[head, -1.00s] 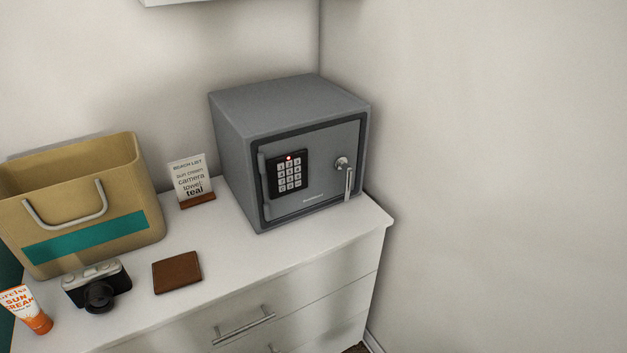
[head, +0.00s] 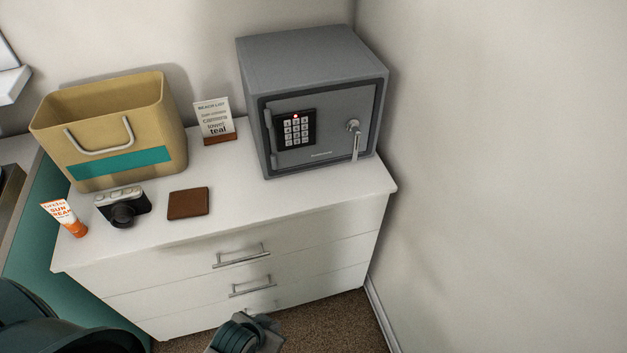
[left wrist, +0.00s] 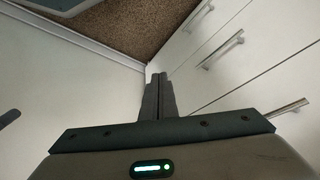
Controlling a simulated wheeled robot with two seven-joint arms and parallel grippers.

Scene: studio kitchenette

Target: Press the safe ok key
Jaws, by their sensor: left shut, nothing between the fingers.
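The grey safe (head: 315,100) stands on the right end of the white dresser, with its door shut. Its black keypad (head: 296,130) has several pale keys and a small red light above them. The keys are too small to tell which is ok. A silver handle (head: 355,138) is to the right of the keypad. My left gripper (head: 262,330) is low at the bottom of the head view, in front of the drawers and well below the safe. In the left wrist view its two fingers (left wrist: 158,92) are together and empty. My right gripper is not in view.
On the white dresser (head: 250,210) are a tan bag (head: 110,130), a list card (head: 215,118), a camera (head: 122,206), a brown wallet (head: 188,203) and a sun cream tube (head: 65,217). Drawer handles (head: 241,256) stick out in front. A wall (head: 500,150) rises close to the right.

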